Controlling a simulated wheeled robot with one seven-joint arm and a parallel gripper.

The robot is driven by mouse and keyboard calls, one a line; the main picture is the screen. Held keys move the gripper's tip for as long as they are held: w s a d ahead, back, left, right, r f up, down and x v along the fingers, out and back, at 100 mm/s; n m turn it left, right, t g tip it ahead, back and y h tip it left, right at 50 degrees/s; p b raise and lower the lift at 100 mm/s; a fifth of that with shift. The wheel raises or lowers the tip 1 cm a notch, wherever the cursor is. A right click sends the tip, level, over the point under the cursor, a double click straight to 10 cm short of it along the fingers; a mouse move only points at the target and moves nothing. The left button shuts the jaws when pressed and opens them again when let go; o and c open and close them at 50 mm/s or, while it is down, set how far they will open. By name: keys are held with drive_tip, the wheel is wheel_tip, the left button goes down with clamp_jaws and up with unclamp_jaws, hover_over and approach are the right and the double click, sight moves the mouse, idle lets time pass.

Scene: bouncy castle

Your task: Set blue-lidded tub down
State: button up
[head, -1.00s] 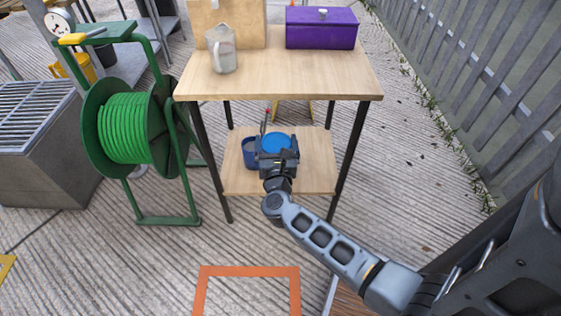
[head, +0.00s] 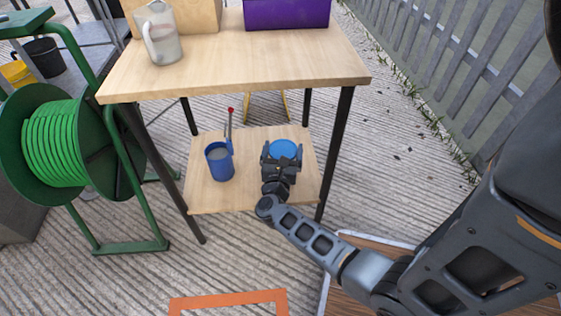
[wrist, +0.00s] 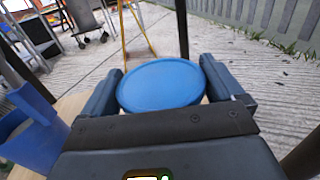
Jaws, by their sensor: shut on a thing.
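The blue-lidded tub (head: 286,149) is at the right part of the table's lower shelf (head: 205,192); mostly its round blue lid shows. In the wrist view the lid (wrist: 160,84) lies between the two fingers. My gripper (head: 283,158) is shut on the tub, one finger on each side. The tub's body and base are hidden behind my gripper, so I cannot tell whether it touches the shelf.
A blue mug-like container (head: 219,162) stands on the shelf left of my gripper, with a red-tipped stick by it. Black table legs (head: 336,150) flank the shelf. The tabletop (head: 240,60) above holds a pitcher (head: 160,38) and a purple box (head: 287,12). A green hose reel (head: 55,145) stands left.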

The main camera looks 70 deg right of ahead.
drive_tip(key=shift+f+b, duration=0.85)
drive_tip(key=shift+f, duration=1)
drive_tip(key=shift+f, duration=0.1)
drive_tip(key=o, duration=0.9)
